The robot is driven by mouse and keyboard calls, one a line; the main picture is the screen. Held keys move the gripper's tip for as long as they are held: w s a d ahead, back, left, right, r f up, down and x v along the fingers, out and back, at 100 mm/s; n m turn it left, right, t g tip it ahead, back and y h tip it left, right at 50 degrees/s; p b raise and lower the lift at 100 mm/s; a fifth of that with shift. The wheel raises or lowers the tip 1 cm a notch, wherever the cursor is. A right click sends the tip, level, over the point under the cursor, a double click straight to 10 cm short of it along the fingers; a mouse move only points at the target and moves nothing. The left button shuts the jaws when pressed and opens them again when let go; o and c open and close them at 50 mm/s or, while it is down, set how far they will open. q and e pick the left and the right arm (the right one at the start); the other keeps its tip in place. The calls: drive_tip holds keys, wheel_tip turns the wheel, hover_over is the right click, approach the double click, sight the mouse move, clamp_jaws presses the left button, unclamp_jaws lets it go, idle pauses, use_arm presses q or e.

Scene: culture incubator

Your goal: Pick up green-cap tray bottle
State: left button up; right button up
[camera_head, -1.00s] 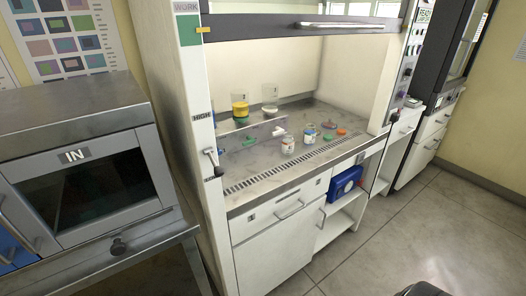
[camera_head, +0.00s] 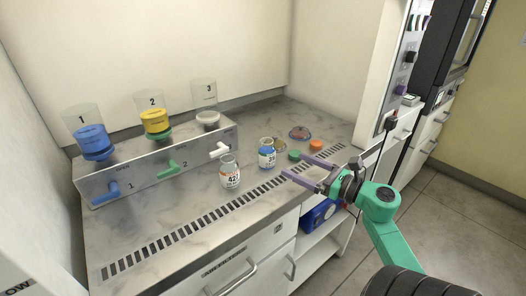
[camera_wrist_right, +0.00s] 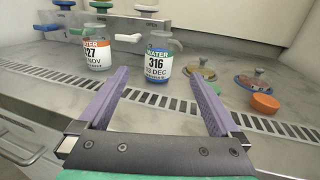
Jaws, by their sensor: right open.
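A glass bottle with blue contents and a green-topped label reading 316 (camera_head: 266,153) stands upright on the hood bench. It also shows in the right wrist view (camera_wrist_right: 158,66), ahead between my fingers and apart from them. A second bottle with an orange-topped label (camera_head: 230,173) stands to its left. Both look uncapped. A loose green cap (camera_head: 294,155) lies on the bench right of the blue bottle. My right gripper (camera_head: 293,165) is open and empty, with its purple fingers reaching over the bench's front grille. My left gripper is out of view.
An orange cap (camera_head: 316,145) and flat dishes (camera_head: 300,132) lie right of the bottles. A metal dispenser stand (camera_head: 140,177) with numbered containers and colored taps is behind left. A white tap (camera_head: 219,150) projects near the orange-labelled bottle. The front-left bench is clear.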

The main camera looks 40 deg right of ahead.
sight(274, 155)
drive_tip(key=x, duration=0.4)
drive_tip(key=shift+d+p, duration=0.15)
drive_tip(key=shift+p, duration=0.15)
drive_tip(key=p+x, duration=0.1)
drive_tip(key=x, duration=0.4)
drive_tip(key=shift+w+a, duration=0.15)
drive_tip(key=shift+a, duration=0.1)
drive_tip(key=shift+w+f, duration=0.25)
drive_tip(key=shift+w, duration=0.1)
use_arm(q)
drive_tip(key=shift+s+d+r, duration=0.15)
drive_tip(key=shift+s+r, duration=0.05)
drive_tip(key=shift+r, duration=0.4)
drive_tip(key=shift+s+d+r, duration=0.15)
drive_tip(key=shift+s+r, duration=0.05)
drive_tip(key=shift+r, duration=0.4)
use_arm(e)
drive_tip(key=shift+s+r, duration=0.1)
drive_tip(key=c, duration=1.6)
